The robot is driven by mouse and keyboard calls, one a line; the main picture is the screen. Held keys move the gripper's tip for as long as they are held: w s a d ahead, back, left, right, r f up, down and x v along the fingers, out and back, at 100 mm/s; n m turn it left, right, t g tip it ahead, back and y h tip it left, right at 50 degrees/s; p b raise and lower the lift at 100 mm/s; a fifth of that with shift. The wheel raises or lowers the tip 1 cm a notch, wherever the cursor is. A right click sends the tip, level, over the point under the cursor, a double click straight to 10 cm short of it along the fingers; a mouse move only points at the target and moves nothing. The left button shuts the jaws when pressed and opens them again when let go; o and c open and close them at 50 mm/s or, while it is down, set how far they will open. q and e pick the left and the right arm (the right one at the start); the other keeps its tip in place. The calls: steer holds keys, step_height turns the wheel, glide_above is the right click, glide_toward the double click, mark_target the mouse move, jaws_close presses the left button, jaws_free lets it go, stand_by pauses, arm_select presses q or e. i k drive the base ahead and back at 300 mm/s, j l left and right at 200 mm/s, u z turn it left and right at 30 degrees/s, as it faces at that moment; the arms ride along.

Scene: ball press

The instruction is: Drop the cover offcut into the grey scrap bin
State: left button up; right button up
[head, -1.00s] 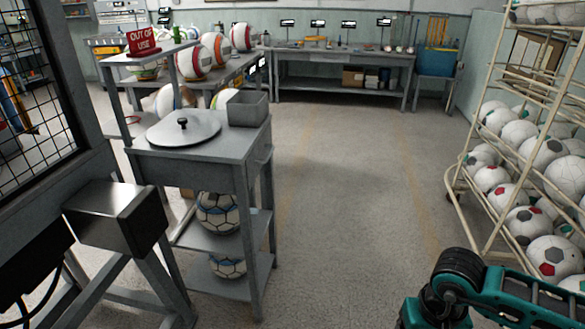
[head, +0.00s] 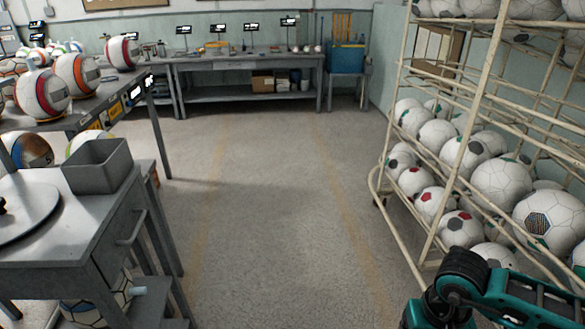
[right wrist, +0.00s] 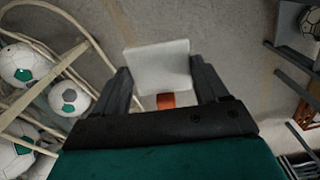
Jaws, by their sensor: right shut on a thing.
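A pale, flat, squarish piece, which looks like the cover offcut (right wrist: 158,62), is between the fingers of my right gripper (right wrist: 161,80) in the right wrist view. My right gripper is shut on it. A small orange patch shows at its near edge. The floor lies beyond it. In the head view my right arm shows at the lower right, but its fingers and the offcut are out of frame. The grey scrap bin (head: 98,167) is an open-topped box standing on the grey cart at the left; its bottom is hidden. My left gripper is in neither view.
The grey cart (head: 77,232) also bears a round grey lid (head: 22,208). A rack of footballs (head: 432,166) stands at the right. Balls lie on a bench (head: 108,108) at the left. A workbench (head: 240,93) stands along the back wall. The floor between is clear.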

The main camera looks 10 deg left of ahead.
mark_target(101, 186)
steer(key=i+l+u, duration=0.1)
steer(key=i+u, duration=0.2)
steer(key=i, duration=0.2)
steer(key=i+l+u, duration=0.25)
steer(key=i, duration=0.25)
steer(key=i+l+u, duration=0.1)
steer(key=u, duration=0.35)
steer(key=i+l+u, duration=0.25)
steer(key=u, duration=0.15)
steer(key=i+l+u, duration=0.25)
steer(key=u, duration=0.2)
steer(key=i+l+u, duration=0.1)
steer(key=l+u, duration=0.3)
steer(key=i+l+u, duration=0.1)
steer(key=l+u, duration=0.15)
steer(key=u, duration=0.2)
steer(key=l+u, duration=0.3)
steer(key=u, duration=0.15)
